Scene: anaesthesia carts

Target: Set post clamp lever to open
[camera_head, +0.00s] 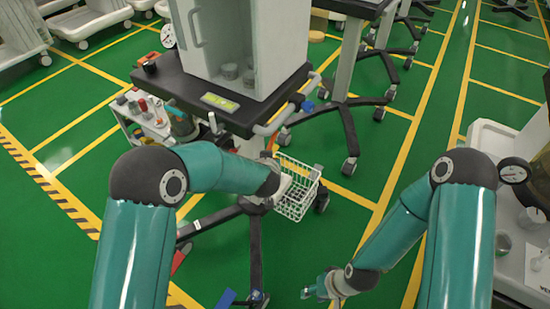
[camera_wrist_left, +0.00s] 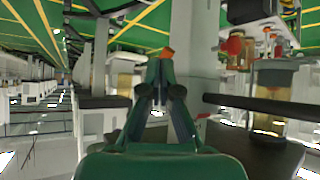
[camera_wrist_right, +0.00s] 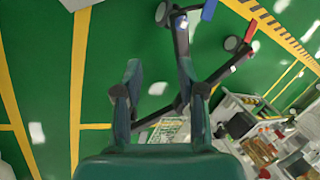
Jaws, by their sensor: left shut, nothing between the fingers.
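A small orange piece (camera_wrist_left: 168,52), which may be the end of the post clamp lever, shows right at the fingertips of my left gripper (camera_wrist_left: 160,66) in the left wrist view. The fingers are closed together with nothing between them; I cannot tell whether they touch it. The clamp's setting cannot be read. In the head view the grey post (camera_head: 249,147) under the cart top is partly covered by my left arm, and the left fingers are hidden. My right gripper (camera_head: 312,289) is low over the green floor, open and empty; its parted fingers show in the right wrist view (camera_wrist_right: 160,75).
The cart top (camera_head: 205,95) carries a white cabinet (camera_head: 245,45). A white wire basket (camera_head: 297,190) hangs beside the post, near my left wrist. Dark wheeled legs (camera_head: 255,250) spread below. Another cart stands at the right edge. Floor between is clear.

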